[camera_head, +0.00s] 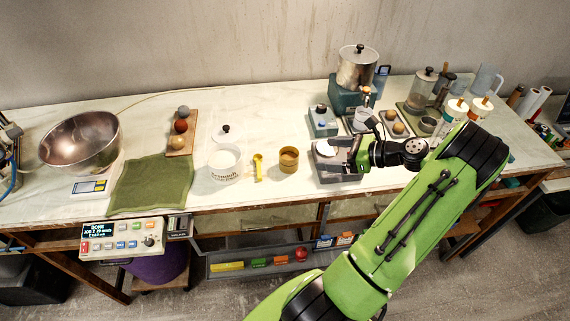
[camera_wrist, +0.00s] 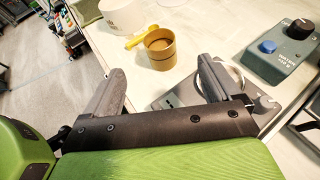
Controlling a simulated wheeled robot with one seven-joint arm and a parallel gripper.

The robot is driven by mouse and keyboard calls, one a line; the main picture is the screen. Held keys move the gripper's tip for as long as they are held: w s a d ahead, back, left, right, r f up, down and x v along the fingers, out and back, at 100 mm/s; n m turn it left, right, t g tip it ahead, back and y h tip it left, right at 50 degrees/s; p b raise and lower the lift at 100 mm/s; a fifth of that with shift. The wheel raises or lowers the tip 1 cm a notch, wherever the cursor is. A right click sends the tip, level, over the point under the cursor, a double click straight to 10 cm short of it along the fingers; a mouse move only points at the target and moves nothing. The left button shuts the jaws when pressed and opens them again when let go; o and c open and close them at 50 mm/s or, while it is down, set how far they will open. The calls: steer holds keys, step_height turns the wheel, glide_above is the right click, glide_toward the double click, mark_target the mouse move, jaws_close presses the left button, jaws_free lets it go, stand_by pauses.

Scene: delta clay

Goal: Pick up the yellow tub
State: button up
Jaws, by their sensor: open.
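The yellow tub (camera_head: 289,158) is a small, open-topped, mustard-yellow cup standing upright on the pale worktop. In the wrist view the yellow tub (camera_wrist: 161,52) is beyond the fingertips, roughly centred between them, with a tan inside. My gripper (camera_wrist: 160,80) is open and empty, with its two grey fingers spread apart. In the head view my gripper (camera_head: 340,150) is to the right of the tub, over a grey scale-like tray, and apart from the tub.
A yellow scoop (camera_head: 257,167) lies just left of the tub, with a white labelled container (camera_head: 224,163) beyond it. A grey tray (camera_head: 340,176) with a round plate is below my gripper. The worktop's front edge is close.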

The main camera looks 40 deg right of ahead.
mark_target(281, 154)
steer(key=b+x, duration=0.1)
steer(key=x, duration=0.9)
steer(key=b+x, duration=0.1)
steer(key=x, duration=0.4)
steer(key=shift+f+b, duration=0.35)
steer(key=shift+f, duration=0.05)
steer(key=shift+s+r, duration=0.1)
steer(key=c, duration=1.2)
steer(key=shift+o, duration=0.2)
step_height(281, 154, up, 10)
steer(key=p, duration=0.2)
steer(key=shift+p, duration=0.35)
